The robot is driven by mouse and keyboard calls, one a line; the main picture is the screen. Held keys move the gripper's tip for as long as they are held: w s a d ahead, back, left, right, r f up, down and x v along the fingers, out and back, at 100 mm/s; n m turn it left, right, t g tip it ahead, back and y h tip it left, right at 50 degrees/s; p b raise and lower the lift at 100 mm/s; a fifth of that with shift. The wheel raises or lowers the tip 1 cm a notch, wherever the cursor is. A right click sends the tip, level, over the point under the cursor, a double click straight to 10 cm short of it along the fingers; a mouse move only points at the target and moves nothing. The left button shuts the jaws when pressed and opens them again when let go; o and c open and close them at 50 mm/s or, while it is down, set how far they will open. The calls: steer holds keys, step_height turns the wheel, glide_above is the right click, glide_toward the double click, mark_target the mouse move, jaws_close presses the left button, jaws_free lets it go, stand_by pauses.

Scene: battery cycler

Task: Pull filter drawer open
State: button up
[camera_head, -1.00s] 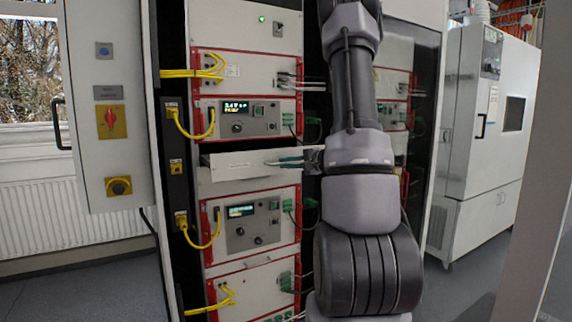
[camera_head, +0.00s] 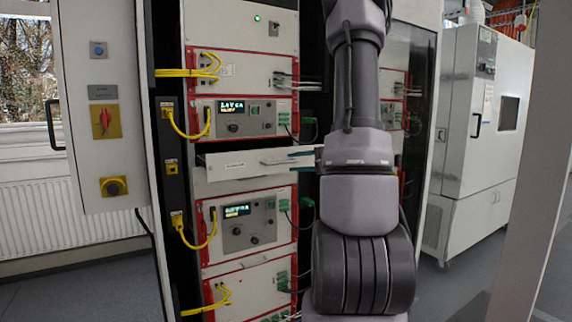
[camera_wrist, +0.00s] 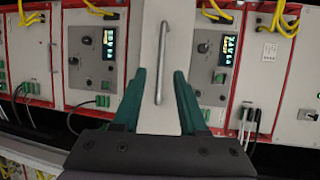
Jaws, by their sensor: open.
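The filter drawer (camera_head: 230,168) is a plain white front in the middle of the rack. It stands out from the rack, with its upper edge and a dark gap showing above it. Its thin grey bar handle (camera_head: 282,161) is on the right half of the front. My gripper (camera_head: 292,162) is open at the right end of the handle, with green fingers above and below its line. In the wrist view the handle (camera_wrist: 161,55) runs upright between and beyond the open fingers (camera_wrist: 159,75). The fingers look clear of the bar, and nothing is held.
Red-framed units with displays sit above (camera_head: 240,118) and below (camera_head: 240,225) the drawer. Yellow cables (camera_head: 188,125) loop at the left, and green plugs with dark cables (camera_head: 284,206) at the right. A grey control panel (camera_head: 105,140) stands left, a white cabinet (camera_head: 475,140) right.

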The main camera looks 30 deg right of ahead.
steer(key=v, duration=0.5)
steer(key=shift+s+r, duration=0.1)
steer(key=shift+s, duration=0.05)
steer(key=s+a+r+n+g+y, duration=0.1)
steer(key=s+a+r+n+g, duration=0.2)
steer(key=a, duration=0.7)
steer(key=s+a+r+n+g+y, duration=0.1)
steer(key=s+a+n+g, duration=0.4)
steer(key=a, duration=0.5)
steer(key=s+a+r+n+h, duration=0.1)
steer(key=s+a+r+h, duration=0.2)
steer(key=s+h, duration=0.3)
steer(key=s+r, duration=0.1)
steer(key=s, duration=0.2)
steer(key=shift+a+r+n+t+h, duration=0.2)
steer(key=shift+n+t+h, duration=0.1)
steer(key=shift+n+h, duration=0.1)
steer(key=shift+s, duration=0.1)
